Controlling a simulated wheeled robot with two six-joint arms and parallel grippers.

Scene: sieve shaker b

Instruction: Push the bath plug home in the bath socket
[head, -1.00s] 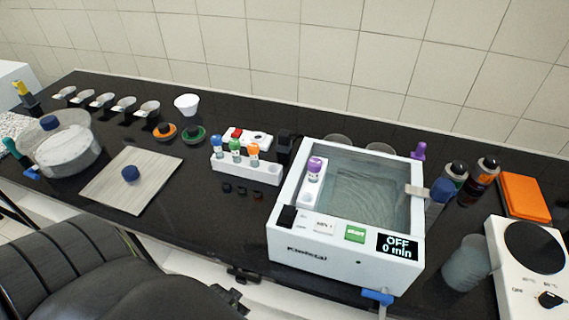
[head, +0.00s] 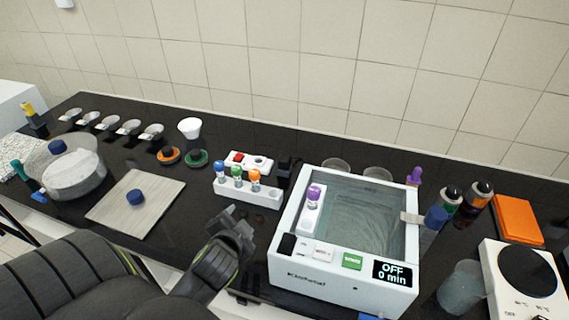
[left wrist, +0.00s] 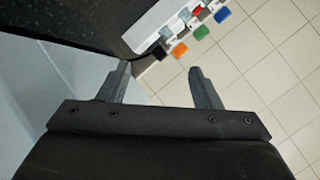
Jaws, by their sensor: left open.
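The bath is a white box with a water-filled tank (head: 345,240); its display reads OFF, 0 min. A white power strip (head: 248,161) with a red switch and a round socket (head: 260,161) lies behind the tube rack. A black block, apparently the bath plug (head: 285,167), is just right of the strip, beside the bath. It shows in the left wrist view (left wrist: 158,52) with a dark cable. Whether it touches the strip is unclear. My left gripper (head: 235,219) is open and empty, in front of the rack, left of the bath. My right gripper is not in view.
The white rack (head: 247,191) with blue, green and orange-capped tubes stands between my left gripper and the strip. A board with a blue knob (head: 136,197) is at left. Bottles (head: 475,196) and a hotplate (head: 515,285) are right of the bath.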

